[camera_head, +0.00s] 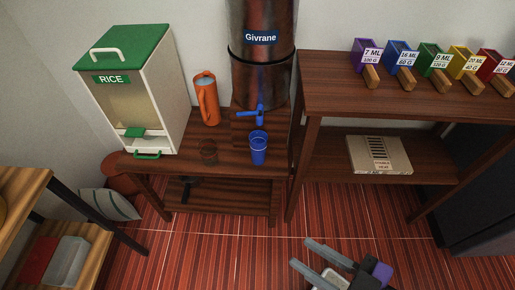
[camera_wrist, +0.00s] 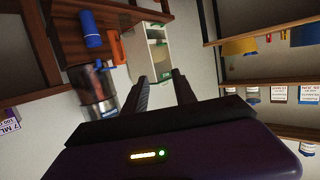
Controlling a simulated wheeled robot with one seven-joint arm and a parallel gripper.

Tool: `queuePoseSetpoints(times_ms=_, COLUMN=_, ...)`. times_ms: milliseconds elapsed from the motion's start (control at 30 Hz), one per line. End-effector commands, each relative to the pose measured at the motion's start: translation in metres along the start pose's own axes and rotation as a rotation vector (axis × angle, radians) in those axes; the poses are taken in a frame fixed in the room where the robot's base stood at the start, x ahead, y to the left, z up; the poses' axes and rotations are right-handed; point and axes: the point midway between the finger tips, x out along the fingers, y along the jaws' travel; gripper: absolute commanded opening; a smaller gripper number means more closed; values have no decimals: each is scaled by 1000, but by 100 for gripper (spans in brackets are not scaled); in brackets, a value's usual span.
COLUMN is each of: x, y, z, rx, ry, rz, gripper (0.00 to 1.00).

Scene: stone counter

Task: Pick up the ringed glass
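I cannot make out rings on either at this size. The blue cup also shows in the wrist view (camera_wrist: 90,28); I cannot make out the see-through glass there. My gripper (camera_head: 300,253) is over the red floor in front of the table, apart from both vessels. Its fingers are spread with nothing between them, as the wrist view (camera_wrist: 160,76) also shows.
A rice dispenser (camera_head: 155,80) with a green lid, an orange pitcher (camera_head: 206,98) and a metal urn (camera_head: 262,75) with a blue tap (camera_head: 250,114) stand around the glass. A shelf with several coloured bins (camera_head: 408,56) is at right. A wooden shelf (camera_head: 30,195) is at left.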

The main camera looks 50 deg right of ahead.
Motion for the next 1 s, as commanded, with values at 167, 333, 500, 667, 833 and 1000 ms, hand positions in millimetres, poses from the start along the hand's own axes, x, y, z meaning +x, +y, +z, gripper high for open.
queuePoseSetpoints(times_ms=167, x=0, y=0, z=0, rx=0, ry=0, rz=0, gripper=33)
queuePoseSetpoints(times_ms=333, x=0, y=0, z=0, rx=0, ry=0, rz=0, gripper=33)
queuePoseSetpoints(times_ms=500, x=4, y=1, z=4, rx=2, ry=0, rz=8, gripper=56)
queuePoseSetpoints(times_ms=667, x=31, y=13, z=34, rx=16, ry=-12, rz=64, gripper=78)
queuePoseSetpoints(times_ms=833, x=87, y=38, z=84, rx=44, ry=-43, rz=158, gripper=78)
queuePoseSetpoints(times_ms=1000, x=150, y=71, z=124, rx=76, ry=-75, rz=235, gripper=78)
